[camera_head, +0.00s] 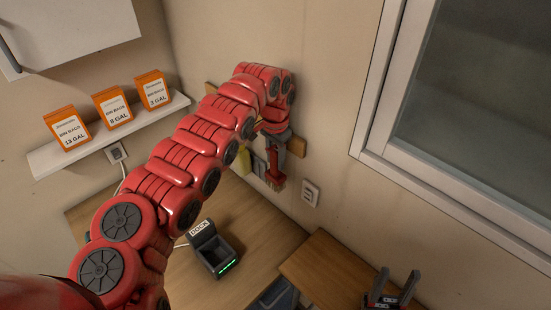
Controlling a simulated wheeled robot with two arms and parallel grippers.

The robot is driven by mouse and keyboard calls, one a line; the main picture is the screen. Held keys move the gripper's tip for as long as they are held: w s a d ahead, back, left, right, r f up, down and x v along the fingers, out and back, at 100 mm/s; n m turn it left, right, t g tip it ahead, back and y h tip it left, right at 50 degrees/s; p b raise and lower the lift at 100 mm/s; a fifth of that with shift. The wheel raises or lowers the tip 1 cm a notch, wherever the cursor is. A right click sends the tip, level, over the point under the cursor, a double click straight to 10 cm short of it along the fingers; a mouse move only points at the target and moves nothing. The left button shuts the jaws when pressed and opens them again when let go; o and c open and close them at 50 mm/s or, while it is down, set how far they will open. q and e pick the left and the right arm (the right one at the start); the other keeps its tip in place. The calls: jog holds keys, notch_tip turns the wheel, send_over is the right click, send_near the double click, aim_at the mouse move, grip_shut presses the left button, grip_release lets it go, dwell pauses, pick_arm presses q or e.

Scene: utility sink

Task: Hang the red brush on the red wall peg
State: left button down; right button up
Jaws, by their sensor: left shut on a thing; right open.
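My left arm reaches up to the back wall, and its gripper (279,141) is shut on the red brush (275,164). The brush hangs downward from the gripper close to the wall, with its pale bristles (273,183) at the bottom. My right gripper (392,289) is open and empty at the lower right, above the wooden counter.
A yellow item (244,160) hangs left of the brush, partly hidden. A wall outlet (311,193) sits below right. A black dock (212,251) with green lights stands on the counter (250,222). A shelf (60,157) holds three orange boxes. A window frame (385,150) is at right.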

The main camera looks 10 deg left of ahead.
pick_arm(q)
jog(key=shift+s+f, duration=0.15)
jog(key=shift+f, duration=0.05)
jog(key=shift+c, duration=1.9)
grip_release()
jog(key=shift+f, duration=0.1)
jog(key=shift+s, duration=0.1)
jog(key=shift+r, duration=0.45)
notch_tip(320, 180, up, 11)
jog(key=shift+f+p, duration=0.15)
jog(key=shift+p, duration=0.55)
jog(key=shift+w+r, duration=0.2)
jog(key=shift+r, duration=0.25)
